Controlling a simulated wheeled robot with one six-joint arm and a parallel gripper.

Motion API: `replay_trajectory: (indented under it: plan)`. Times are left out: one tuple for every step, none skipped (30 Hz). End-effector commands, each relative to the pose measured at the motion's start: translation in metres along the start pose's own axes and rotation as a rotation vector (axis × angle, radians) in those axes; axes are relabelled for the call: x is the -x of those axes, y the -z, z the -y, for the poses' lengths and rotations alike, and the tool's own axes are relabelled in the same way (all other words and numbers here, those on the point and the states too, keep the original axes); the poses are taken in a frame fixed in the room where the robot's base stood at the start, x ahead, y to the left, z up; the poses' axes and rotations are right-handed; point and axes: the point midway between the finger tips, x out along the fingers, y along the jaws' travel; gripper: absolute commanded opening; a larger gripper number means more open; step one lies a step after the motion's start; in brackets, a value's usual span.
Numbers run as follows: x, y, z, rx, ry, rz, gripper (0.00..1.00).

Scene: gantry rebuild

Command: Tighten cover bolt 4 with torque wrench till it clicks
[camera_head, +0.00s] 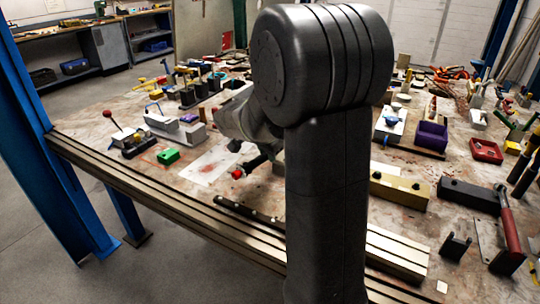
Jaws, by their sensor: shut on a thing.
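My arm fills the middle of the view, and its wrist reaches down over the bench behind the upright link. My gripper (272,150) is mostly hidden behind that link. It is shut on a dark rod with a red end, which looks like the torque wrench (252,166). The rod is tilted, with its red end to the lower left, close above or at a pale sheet (209,165); I cannot tell if they touch. The far end of the rod is hidden. I cannot make out the cover or bolt 4.
A metal rail (150,190) runs along the bench's near edge, with a dark bar (246,211) near it. A green block (168,156) lies left. A gold block (400,190), purple bin (431,135), red tray (486,151) and red-handled tool (509,225) stand right.

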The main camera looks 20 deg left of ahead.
Motion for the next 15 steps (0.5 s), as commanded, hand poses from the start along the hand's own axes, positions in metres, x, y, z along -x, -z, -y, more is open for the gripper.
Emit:
replay_trajectory:
  plan:
    - [-0.001, 0.000, 0.005, -0.014, -0.001, -0.006, 0.00]
    - [-0.001, 0.000, 0.007, -0.024, -0.004, -0.008, 0.00]
    - [-0.001, 0.000, 0.009, -0.037, -0.011, -0.010, 0.00]
    - [-0.002, 0.000, 0.010, -0.047, -0.016, -0.012, 0.00]
    - [-0.002, 0.000, 0.012, -0.056, -0.019, -0.014, 0.00]
    - [-0.003, 0.000, 0.015, -0.069, -0.024, -0.017, 0.00]
    - [-0.003, 0.000, 0.016, -0.077, -0.028, -0.019, 0.00]
    - [-0.003, 0.000, 0.017, -0.086, -0.031, -0.021, 0.00]
    - [-0.003, 0.000, 0.019, -0.094, -0.035, -0.023, 0.00]
    - [-0.003, -0.001, 0.020, -0.100, -0.036, -0.024, 0.00]
    - [-0.003, -0.001, 0.021, -0.105, -0.038, -0.025, 0.00]
    - [-0.003, -0.001, 0.021, -0.110, -0.040, -0.026, 0.00]
    - [-0.003, -0.001, 0.021, -0.112, -0.040, -0.027, 0.00]
    - [-0.003, -0.001, 0.022, -0.113, -0.041, -0.027, 0.00]
    - [-0.002, 0.000, 0.022, -0.113, -0.041, -0.027, 0.00]
